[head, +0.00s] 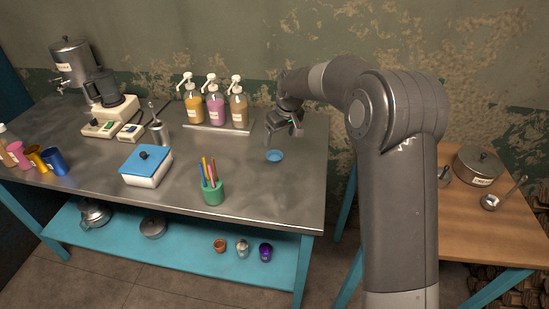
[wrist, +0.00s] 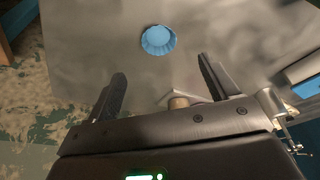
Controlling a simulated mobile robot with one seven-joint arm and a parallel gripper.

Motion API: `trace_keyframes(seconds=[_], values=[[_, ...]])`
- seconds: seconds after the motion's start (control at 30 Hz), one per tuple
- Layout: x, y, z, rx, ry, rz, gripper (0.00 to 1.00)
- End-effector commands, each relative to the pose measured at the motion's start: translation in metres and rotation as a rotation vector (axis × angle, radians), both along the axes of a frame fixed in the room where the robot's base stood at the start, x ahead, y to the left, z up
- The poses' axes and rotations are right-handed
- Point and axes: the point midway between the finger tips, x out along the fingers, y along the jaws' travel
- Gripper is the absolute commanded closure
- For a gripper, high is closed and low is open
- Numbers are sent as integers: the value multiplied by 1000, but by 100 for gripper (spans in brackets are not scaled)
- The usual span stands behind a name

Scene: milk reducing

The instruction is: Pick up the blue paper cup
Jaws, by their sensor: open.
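The blue paper cup (head: 274,156) is a small, shallow, fluted light-blue cup lying on the metal table (head: 95,190) near its right end. In the wrist view the cup (wrist: 158,40) is ahead of the fingertips, near the gap between them, with bare metal around it. My gripper (head: 283,138) is open and empty, above the table and just behind and to the right of the cup in the head view. In the wrist view my gripper (wrist: 160,68) shows its two dark fingers spread apart, neither touching the cup.
Pump bottles (head: 215,105) stand on a tray behind, left of my gripper. A green pen holder (head: 212,186) and a white box with a blue lid (head: 146,166) stand left of the cup. A wooden table (head: 490,215) with a lidded pot (head: 478,166) is at right. Metal around the cup is clear.

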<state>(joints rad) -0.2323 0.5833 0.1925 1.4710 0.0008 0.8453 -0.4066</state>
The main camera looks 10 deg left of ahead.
Motion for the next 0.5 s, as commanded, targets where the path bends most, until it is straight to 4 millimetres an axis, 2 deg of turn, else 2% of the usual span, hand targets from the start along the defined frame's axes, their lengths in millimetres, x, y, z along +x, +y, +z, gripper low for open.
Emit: trace_keyframes(seconds=[0.3, 0.5], values=[[8, 8, -44, -1, 3, 0, 20], [12, 11, -58, -1, 1, 0, 20]])
